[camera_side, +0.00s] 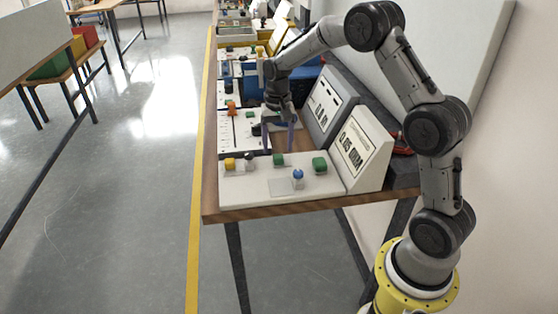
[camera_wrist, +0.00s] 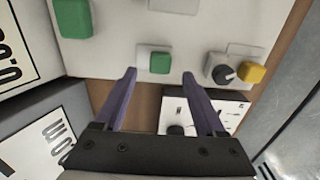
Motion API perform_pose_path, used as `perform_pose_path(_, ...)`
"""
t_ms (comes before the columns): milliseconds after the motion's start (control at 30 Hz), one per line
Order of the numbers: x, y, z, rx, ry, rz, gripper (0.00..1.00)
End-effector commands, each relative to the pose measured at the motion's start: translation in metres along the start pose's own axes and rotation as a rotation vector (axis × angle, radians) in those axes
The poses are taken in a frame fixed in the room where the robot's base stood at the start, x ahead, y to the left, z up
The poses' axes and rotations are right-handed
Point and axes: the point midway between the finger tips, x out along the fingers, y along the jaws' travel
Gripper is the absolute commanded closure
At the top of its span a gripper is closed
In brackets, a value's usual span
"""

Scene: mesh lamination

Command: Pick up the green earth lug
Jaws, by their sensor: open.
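Two green blocks sit on the white board, and no marking shows which one is the earth lug. The smaller green block (camera_side: 278,159) is near the board's back edge; in the wrist view this small block (camera_wrist: 160,62) appears between and just past my fingertips. The larger green block (camera_side: 320,165) is to its right, and in the wrist view the larger block (camera_wrist: 73,18) is at upper left. My gripper (camera_side: 278,141) is open and empty, with purple fingers pointing down behind the smaller block. In the wrist view my gripper (camera_wrist: 159,75) has its fingers spread apart.
A blue-topped piece (camera_side: 298,175) stands at the front of the white board (camera_side: 240,190). A yellow block (camera_side: 229,163) and a dark knob (camera_side: 248,159) are at its left. Slanted display panels (camera_side: 362,150) border the right side. More boards with parts extend behind.

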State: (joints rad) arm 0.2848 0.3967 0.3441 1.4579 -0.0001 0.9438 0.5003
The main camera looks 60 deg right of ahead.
Motion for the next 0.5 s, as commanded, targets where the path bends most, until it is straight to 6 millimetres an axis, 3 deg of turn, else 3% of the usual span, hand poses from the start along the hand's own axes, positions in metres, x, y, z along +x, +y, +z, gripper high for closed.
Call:
perform_pose_path(200, 0.024, 0.0, 0.0, 0.0, -0.001, 0.0, 0.28)
perform_pose_path(467, 0.026, 0.0, -0.001, 0.0, 0.001, -0.001, 0.28)
perform_pose_path(500, 0.026, 0.0, -0.001, 0.0, 0.001, -0.001, 0.35)
